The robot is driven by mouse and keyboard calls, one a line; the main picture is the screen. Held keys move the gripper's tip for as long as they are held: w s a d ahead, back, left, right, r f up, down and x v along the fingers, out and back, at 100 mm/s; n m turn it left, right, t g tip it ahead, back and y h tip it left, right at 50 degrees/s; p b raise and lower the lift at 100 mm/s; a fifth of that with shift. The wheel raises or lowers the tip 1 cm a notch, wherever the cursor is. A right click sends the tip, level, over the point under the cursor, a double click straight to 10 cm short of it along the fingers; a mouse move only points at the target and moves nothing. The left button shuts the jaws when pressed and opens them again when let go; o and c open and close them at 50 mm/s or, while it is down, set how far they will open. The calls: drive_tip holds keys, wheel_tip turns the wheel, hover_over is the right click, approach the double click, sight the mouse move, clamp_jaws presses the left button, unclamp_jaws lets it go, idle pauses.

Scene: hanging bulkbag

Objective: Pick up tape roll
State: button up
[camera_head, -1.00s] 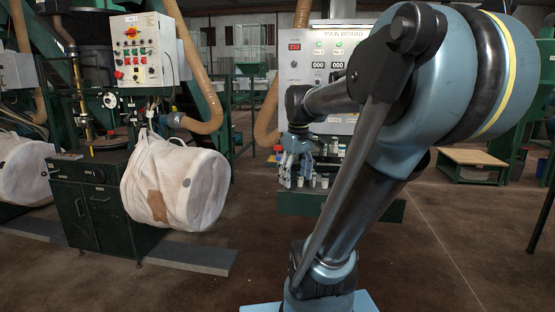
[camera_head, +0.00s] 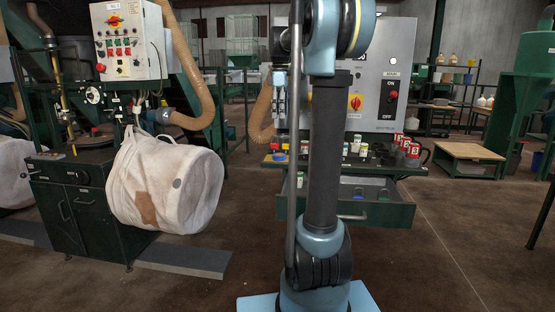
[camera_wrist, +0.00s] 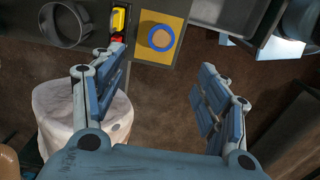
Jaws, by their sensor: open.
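A blue ring (camera_wrist: 161,37), which looks like the tape roll, lies flat on a yellow square (camera_wrist: 149,55) at the top middle of the wrist view. In the head view my gripper (camera_head: 279,108) hangs fingers down above the left end of the control-board bench, partly hidden by my arm.
A hanging white bulk bag (camera_head: 168,182) is left of my arm; it also shows low in the wrist view (camera_wrist: 112,115). A drawer (camera_head: 375,213) stands open under the bench. Red-labelled cans (camera_head: 408,148) stand at the bench's right. A wooden low table (camera_head: 465,158) is farther right.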

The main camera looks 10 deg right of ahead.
hover_over(279, 155)
drive_tip(key=f, duration=1)
drive_tip(key=shift+w+f, duration=0.3)
drive_tip(key=shift+f, duration=0.1)
drive_tip(key=shift+s+f, duration=0.1)
drive_tip(key=shift+f, duration=2.95)
drive_tip(key=shift+d, duration=0.1)
drive_tip(key=c, duration=1.1)
